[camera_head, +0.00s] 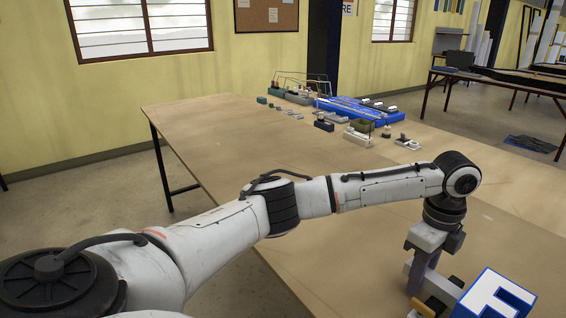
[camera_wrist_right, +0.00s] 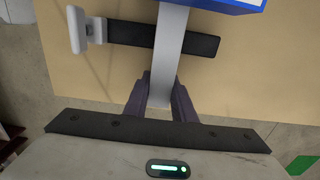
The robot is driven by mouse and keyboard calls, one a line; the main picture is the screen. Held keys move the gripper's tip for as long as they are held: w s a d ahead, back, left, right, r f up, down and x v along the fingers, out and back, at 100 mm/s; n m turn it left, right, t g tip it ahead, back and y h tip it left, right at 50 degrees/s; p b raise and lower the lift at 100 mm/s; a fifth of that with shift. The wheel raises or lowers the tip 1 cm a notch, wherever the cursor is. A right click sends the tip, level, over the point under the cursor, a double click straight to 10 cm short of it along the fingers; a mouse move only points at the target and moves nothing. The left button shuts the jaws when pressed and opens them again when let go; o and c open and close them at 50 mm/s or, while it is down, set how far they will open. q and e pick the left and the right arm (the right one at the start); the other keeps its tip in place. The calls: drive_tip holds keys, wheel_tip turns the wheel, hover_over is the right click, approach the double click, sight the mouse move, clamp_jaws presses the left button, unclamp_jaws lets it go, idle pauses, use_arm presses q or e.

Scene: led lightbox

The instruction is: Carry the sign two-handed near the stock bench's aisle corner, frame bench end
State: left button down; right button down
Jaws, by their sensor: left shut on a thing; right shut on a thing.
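The sign (camera_head: 495,297) is a blue box with a white face and blue lettering, at the lower right of the head view and cut off by the frame edge. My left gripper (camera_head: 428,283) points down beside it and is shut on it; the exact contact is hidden. In the right wrist view the sign's blue edge (camera_wrist_right: 225,4) shows at the top, with a pale grey bar running down from it. My right gripper (camera_wrist_right: 160,103) is shut on that bar. My right gripper does not show in the head view.
A long wooden bench (camera_head: 200,115) lies under my left arm. A blue tray (camera_head: 350,110) and several small parts stand at its far end. Its left half is bare. Another table (camera_head: 500,82) stands at the back right, with a dark mat (camera_head: 530,143) on the floor.

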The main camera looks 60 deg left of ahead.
use_arm(q)
drive_tip(key=shift+w+f, duration=0.1)
drive_tip(key=shift+f, duration=0.15)
use_arm(e)
drive_tip(key=shift+a+f, duration=0.1)
drive_tip(key=shift+f, duration=0.15)
use_arm(q)
drive_tip(key=c, duration=1.5)
unclamp_jaws()
use_arm(e)
drive_tip(key=c, duration=1.5)
unclamp_jaws()
use_arm(q)
wheel_tip(320, 180, up, 12)
drive_tip(key=shift+f, duration=0.1)
use_arm(e)
wheel_tip(320, 180, up, 12)
use_arm(q)
drive_tip(key=shift+s, duration=0.2)
use_arm(e)
drive_tip(key=shift+s+f, duration=0.1)
